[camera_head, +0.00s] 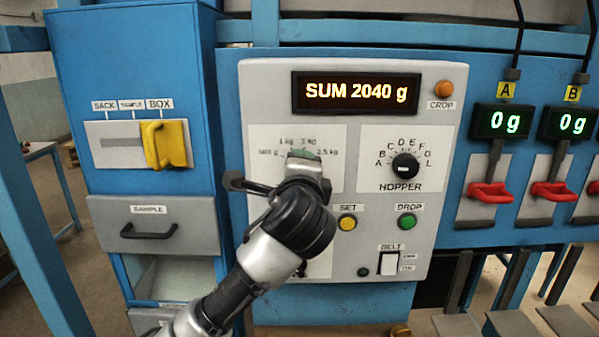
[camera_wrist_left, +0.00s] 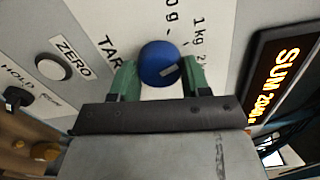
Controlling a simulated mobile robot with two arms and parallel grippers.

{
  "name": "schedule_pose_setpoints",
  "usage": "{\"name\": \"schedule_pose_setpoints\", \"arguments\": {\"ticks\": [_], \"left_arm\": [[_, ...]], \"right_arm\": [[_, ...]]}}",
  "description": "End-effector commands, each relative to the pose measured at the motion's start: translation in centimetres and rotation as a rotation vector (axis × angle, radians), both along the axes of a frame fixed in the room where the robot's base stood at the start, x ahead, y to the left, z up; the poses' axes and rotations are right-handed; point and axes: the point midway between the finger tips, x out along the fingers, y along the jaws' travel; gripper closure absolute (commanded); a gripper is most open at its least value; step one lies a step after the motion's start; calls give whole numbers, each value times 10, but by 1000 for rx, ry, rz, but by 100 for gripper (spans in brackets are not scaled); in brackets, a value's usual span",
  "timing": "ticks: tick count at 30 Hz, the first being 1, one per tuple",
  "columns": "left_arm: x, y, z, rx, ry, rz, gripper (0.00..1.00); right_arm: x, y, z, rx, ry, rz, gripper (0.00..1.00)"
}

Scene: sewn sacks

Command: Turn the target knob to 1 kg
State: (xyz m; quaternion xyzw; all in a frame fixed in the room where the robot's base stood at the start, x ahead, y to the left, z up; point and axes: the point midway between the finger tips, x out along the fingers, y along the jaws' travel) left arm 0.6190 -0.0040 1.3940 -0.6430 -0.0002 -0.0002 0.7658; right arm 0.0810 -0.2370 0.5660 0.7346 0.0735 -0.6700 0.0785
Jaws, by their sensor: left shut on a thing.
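The target knob is round and blue in the left wrist view (camera_wrist_left: 158,58), with a small pale mark on its face; I cannot tell which value it points to. My left gripper (camera_wrist_left: 160,80) has its green fingers on either side of the knob, shut on it. In the head view the left gripper (camera_head: 304,156) is at the dial panel and hides the knob. The 1 kg label (camera_head: 287,141) sits up and left of the gripper there, and the printed 1 kg (camera_wrist_left: 200,32) shows right of the knob in the wrist view. My right gripper is not in view.
The display (camera_head: 356,92) reads SUM 2040 g. The black hopper knob (camera_head: 405,166), yellow SET button (camera_head: 347,223), green DROP button (camera_head: 407,222) and belt switch (camera_head: 389,263) are right of my arm. A yellow handle (camera_head: 163,145) juts out at left.

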Motion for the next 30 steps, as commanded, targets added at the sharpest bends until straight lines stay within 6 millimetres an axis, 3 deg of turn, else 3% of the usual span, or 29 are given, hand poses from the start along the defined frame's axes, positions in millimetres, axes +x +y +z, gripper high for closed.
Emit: {"name": "schedule_pose_setpoints", "arguments": {"ticks": [5, 6, 11, 22, 30], "left_arm": [[0, 0, -1, 1, 2, 0, 77], [0, 0, -1, 1, 2, 0, 50], [0, 0, -1, 1, 2, 0, 28], [-9, 0, -2, 0, -1, -1, 28], [-60, 0, -4, -2, -1, -3, 28]], "right_arm": [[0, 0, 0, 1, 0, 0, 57], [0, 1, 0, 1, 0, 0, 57], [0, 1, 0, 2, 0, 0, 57], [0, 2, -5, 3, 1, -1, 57], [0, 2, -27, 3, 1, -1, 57]]}}
